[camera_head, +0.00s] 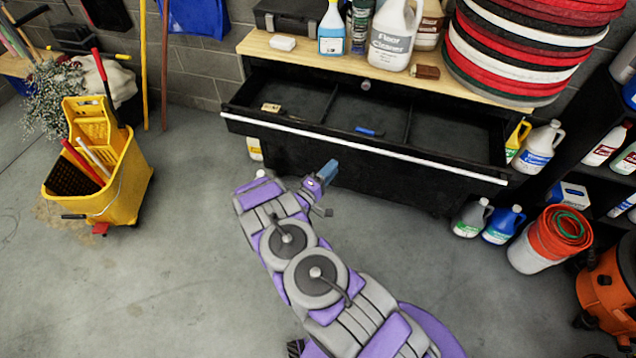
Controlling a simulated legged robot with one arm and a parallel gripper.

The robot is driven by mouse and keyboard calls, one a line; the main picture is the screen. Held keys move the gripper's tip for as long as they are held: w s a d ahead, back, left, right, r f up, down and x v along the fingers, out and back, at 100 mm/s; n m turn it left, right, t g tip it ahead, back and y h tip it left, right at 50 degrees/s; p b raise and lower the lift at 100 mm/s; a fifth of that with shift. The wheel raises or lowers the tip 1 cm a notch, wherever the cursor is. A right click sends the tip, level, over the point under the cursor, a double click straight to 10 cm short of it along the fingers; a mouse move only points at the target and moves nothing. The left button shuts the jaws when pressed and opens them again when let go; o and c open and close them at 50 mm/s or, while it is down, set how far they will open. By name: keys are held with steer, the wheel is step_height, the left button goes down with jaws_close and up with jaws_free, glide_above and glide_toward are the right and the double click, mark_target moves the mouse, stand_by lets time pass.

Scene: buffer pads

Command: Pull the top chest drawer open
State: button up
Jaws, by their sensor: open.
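The black chest (335,172) has a wooden top and stands against the block wall. Its top drawer (440,172) is pulled well out, with its pale front edge facing me. Inside its divided compartments lie a small tan item (271,107) and a blue item (369,132). My gripper (329,172) is at the end of my purple and grey arm, in front of the chest and just below the drawer's front edge in the picture. It appears empty and open. Whether it touches the chest front cannot be told.
A yellow mop bucket (112,185) stands on the left floor. On the chest top are bottles (393,38) and stacked red, black and white pads (515,60). Jugs, a white bucket (530,255) and an orange vacuum (606,295) stand at right. The left-centre floor is clear.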

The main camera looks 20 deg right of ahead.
steer(key=v, duration=0.6)
steer(key=shift+s+a+f, duration=0.2)
steer(key=shift+w, duration=0.1)
